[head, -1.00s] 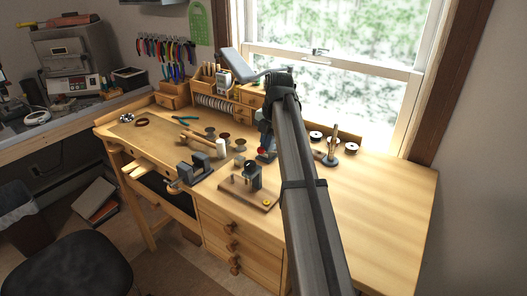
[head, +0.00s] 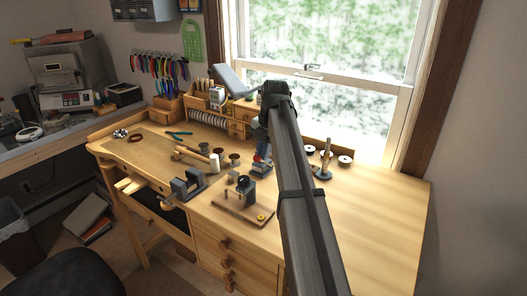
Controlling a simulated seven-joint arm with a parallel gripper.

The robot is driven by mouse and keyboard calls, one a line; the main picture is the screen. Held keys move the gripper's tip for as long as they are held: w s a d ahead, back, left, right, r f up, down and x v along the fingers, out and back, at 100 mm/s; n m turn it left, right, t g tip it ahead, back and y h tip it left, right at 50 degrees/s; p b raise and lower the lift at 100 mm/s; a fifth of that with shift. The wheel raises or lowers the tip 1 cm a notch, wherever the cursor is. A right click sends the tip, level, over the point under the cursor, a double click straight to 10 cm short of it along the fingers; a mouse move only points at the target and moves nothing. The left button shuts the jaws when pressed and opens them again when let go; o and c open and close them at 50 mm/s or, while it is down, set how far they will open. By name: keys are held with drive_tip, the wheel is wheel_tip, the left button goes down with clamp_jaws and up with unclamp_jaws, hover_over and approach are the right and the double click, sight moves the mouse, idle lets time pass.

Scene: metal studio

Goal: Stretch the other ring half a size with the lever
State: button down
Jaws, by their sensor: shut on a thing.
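My gripper (head: 262,151) points down over the back middle of the bench, partly hidden by my own arm. Its fingers are small and dark here; a small red part (head: 262,158) shows at their tips, so it appears shut on that part. A blue-grey tool body (head: 259,170) is just below; whether the red part is its lever I cannot tell. In front, a wooden board (head: 234,212) carries a dark upright fixture (head: 245,188). A small gold ring-like piece (head: 262,217) lies on the board's right end. A second ring is not clearly visible.
A grey vise-like block (head: 187,184), small spools and a white cylinder (head: 214,163) stand left of the board. A post on a round base (head: 326,160) and spools stand right. The bench's right (head: 375,215) is clear. A small drawer unit (head: 212,122) stands behind.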

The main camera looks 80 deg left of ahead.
drive_tip(key=shift+a+f, duration=0.1)
drive_tip(key=shift+a, duration=0.2)
drive_tip(key=c, duration=1.5)
unclamp_jaws()
drive_tip(key=shift+a+f, duration=0.1)
drive_tip(key=o, duration=0.6)
drive_tip(key=shift+d, duration=0.2)
drive_tip(key=r, duration=0.4)
drive_tip(key=w+d+r, duration=0.1)
drive_tip(key=r, duration=0.4)
drive_tip(key=d+r, duration=0.1)
drive_tip(key=r, duration=0.3)
drive_tip(key=shift+w+r, duration=0.35)
drive_tip(key=shift+w, duration=0.05)
drive_tip(key=shift+c, duration=0.2)
